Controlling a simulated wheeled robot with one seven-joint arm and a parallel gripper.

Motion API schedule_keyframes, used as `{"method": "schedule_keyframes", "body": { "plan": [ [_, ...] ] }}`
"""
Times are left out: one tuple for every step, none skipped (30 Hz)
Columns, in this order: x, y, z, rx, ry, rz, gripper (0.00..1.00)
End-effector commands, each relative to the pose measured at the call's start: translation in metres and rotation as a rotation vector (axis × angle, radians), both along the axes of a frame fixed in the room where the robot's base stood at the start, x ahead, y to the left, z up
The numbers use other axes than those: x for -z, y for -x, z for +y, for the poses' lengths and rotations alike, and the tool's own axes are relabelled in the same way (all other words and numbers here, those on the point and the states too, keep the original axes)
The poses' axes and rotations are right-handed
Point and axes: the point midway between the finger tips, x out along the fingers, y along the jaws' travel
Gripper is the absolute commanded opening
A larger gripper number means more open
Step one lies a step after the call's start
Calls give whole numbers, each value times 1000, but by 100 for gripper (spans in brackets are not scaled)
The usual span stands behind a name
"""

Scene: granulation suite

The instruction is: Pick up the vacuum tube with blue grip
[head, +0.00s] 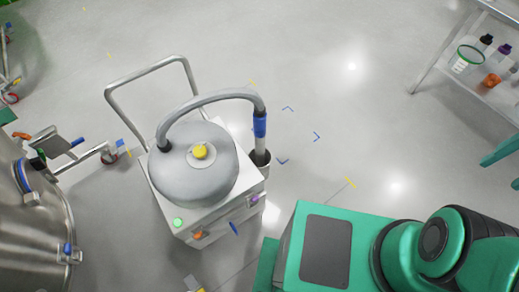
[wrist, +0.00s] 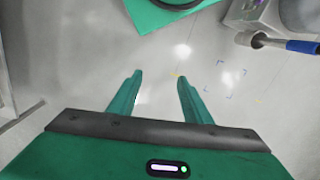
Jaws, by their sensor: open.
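The vacuum tube (head: 212,97) is a grey hose in the head view, arching from the top of a round grey vacuum drum (head: 190,180) to a blue grip (head: 260,126). Below the grip, a pale straight end goes down into a dark round holder (head: 259,158) on the unit's right side. In the wrist view the blue grip (wrist: 302,46) shows at the upper right edge. My gripper (wrist: 159,78) is open and empty in the wrist view, over bare floor and well apart from the tube. Its green fingers show at the head view's right edge.
The vacuum's white cart (head: 205,222) has a bent metal push handle (head: 150,75). A steel vessel (head: 35,220) stands at the left. A metal shelf (head: 475,65) with bottles is at the upper right. The floor between cart and shelf is clear, with coloured corner marks.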

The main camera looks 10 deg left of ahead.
Motion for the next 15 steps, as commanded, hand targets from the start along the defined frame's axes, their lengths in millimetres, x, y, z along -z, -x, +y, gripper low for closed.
{"method": "schedule_keyframes", "body": {
  "plan": [
    [-4, 9, 1, -7, 0, -12, 57],
    [-4, 8, 1, -15, 0, -12, 57],
    [-3, 5, 1, -35, -1, -9, 57],
    [-1, 2, 2, -54, -3, -5, 57],
    [0, -3, 2, -79, -5, -1, 57],
    [3, -11, 6, -120, -7, 5, 57],
    [6, -17, 8, -155, -12, 11, 57],
    [9, -23, 9, -196, -18, 16, 57],
    [15, -33, 12, -254, -25, 22, 57],
    [19, -40, 14, -300, -33, 28, 57],
    [23, -48, 17, -348, -42, 31, 57],
    [30, -58, 21, -412, -56, 35, 57],
    [35, -66, 24, -458, -66, 39, 57],
    [41, -73, 28, -506, -78, 41, 57],
    [48, -82, 33, -570, -96, 42, 57]
  ]
}}
